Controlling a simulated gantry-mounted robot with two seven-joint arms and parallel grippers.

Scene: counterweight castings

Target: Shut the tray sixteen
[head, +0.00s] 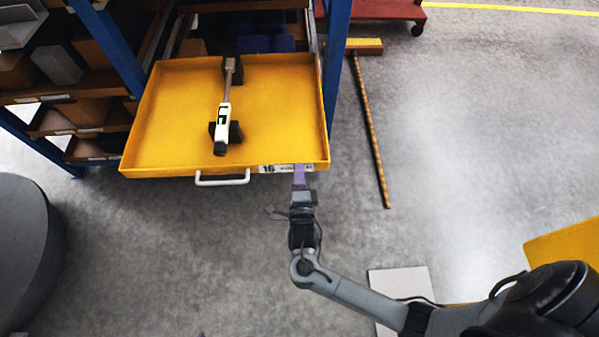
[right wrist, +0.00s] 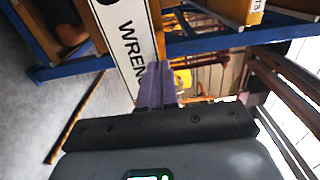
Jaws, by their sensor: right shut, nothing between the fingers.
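The yellow tray (head: 180,115) with a 16 label (head: 268,169) is pulled out from the blue-framed rack. A white handle (head: 222,179) is on its front face, left of the label. A tool with a white and dark body (head: 223,118) lies in the tray on dark supports. My right gripper (head: 299,170) is at the tray's front face near its right end, right beside the label. Its purple fingers (right wrist: 157,85) are shut and empty. In the right wrist view they are close to the label (right wrist: 125,35) reading WREN; I cannot tell whether they touch. My left gripper is not in view.
The rack's blue posts (head: 338,45) flank the tray, with shelves of boxes (head: 58,65) at left. A striped strip (head: 371,130) lies on the floor at right. A dark grey rounded object (head: 25,250) stands at lower left. The floor in front of the tray is mostly clear.

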